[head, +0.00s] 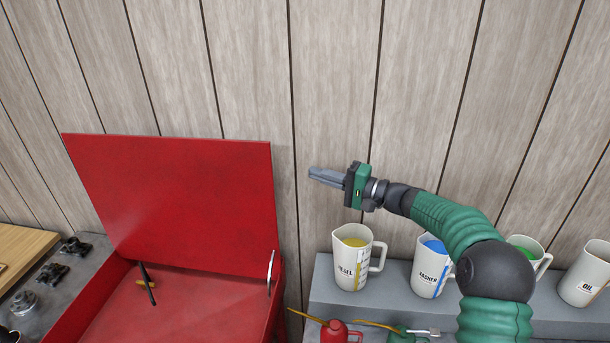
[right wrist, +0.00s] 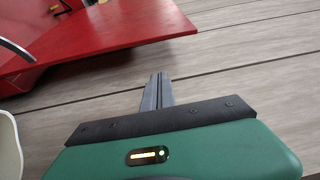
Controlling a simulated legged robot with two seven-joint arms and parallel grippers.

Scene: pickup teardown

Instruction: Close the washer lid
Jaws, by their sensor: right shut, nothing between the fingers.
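The red washer (head: 128,312) stands at the lower left in the head view. Its red lid (head: 178,195) is raised and leans up near the plank wall. A thin metal stay (head: 270,272) shows at the right side of the opening. My right gripper (head: 312,174) is to the right of the lid's right edge, apart from it, with its fingers shut and empty, pointing left. In the right wrist view the shut fingers (right wrist: 157,92) lie below the red lid (right wrist: 110,32), with a gap between. My left gripper is not in view.
A grey shelf (head: 322,294) at the right holds several white jugs, including one with yellow liquid (head: 352,262) below my right gripper. A red oil can (head: 338,331) stands in front. Dark metal parts (head: 52,274) lie left of the washer. A plank wall (head: 330,80) closes off the back.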

